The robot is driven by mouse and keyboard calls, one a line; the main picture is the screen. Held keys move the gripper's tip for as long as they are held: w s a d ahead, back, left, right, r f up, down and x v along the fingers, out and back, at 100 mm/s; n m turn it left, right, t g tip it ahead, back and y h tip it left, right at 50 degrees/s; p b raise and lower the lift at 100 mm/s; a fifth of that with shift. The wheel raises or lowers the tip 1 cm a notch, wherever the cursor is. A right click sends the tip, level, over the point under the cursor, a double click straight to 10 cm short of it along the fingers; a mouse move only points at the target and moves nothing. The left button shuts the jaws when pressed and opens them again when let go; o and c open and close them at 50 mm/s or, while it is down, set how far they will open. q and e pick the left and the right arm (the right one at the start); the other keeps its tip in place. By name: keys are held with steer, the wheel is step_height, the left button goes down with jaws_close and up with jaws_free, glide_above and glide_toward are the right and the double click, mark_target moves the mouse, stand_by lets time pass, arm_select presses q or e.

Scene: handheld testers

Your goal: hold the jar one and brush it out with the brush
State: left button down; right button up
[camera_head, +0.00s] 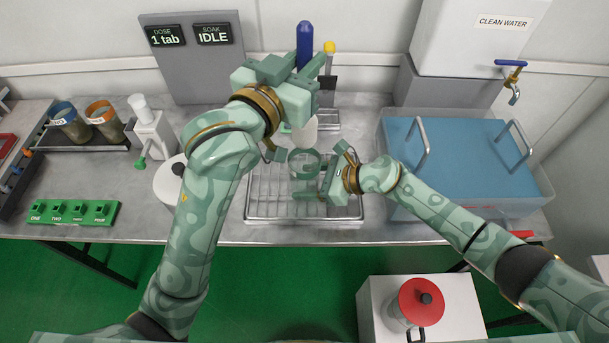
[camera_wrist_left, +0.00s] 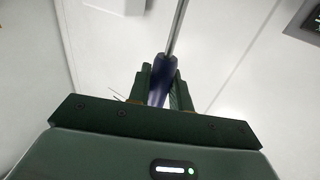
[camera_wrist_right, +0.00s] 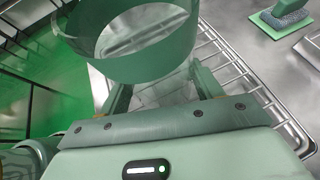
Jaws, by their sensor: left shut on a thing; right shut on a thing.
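My left gripper (camera_head: 302,74) is shut on the dark blue handle of the brush (camera_head: 304,42). The handle also shows between its fingers in the left wrist view (camera_wrist_left: 160,78), with a thin metal shaft beyond. The brush's whitish head hangs down just above or behind the jar's mouth; I cannot tell if its tip is inside. The clear jar with a green rim (camera_head: 304,157) is held by my right gripper (camera_head: 318,178) over the wire rack. In the right wrist view the jar (camera_wrist_right: 135,45) sits between the fingers, with no brush visible in it. Its label is hidden.
A wire drying rack (camera_head: 262,208) lies below the jar. Two jars (camera_head: 70,122) stand in a rack at left, near a green labelled holder (camera_head: 75,212). A yellow-topped item (camera_head: 329,48) stands behind.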

steer(key=o, duration=0.8)
steer(key=shift+o, duration=0.2)
steer(key=v, duration=0.7)
steer(key=shift+d+r, duration=0.15)
steer(key=shift+d, duration=0.1)
